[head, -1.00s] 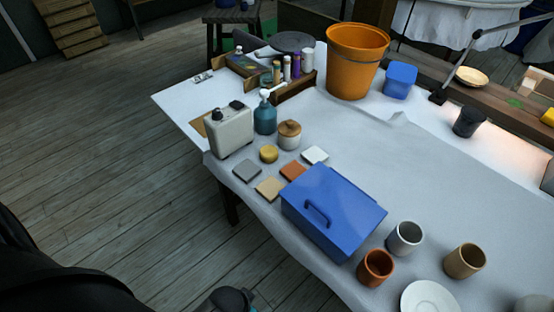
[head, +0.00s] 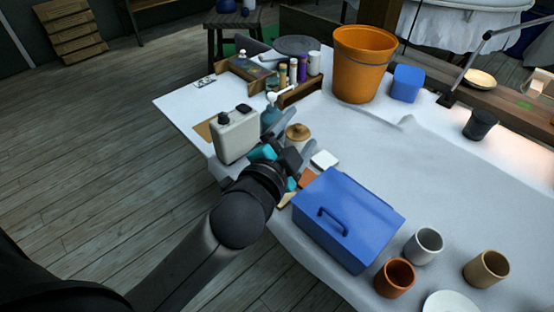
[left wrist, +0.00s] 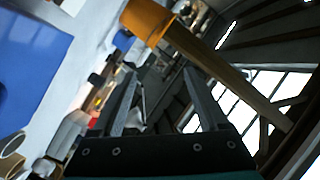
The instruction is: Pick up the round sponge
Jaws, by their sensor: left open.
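The round sponge does not show in either view now; my left gripper and wrist cover the spot in the head view where a small round yellow thing stood earlier. My left gripper (head: 292,152) is over the near left part of the table, between the cream canister (head: 236,136) and the blue box (head: 345,215). It also shows in the left wrist view (left wrist: 145,78), with its two fingers apart and nothing seen between them. My right gripper is not in view.
A wooden-lidded jar (head: 298,132) and a teal pump bottle (head: 270,116) stand close behind the gripper. A white tile (head: 324,159) and an orange tile (head: 308,178) lie beside it. An orange bucket (head: 363,65) stands farther back. The cloth right of centre is clear.

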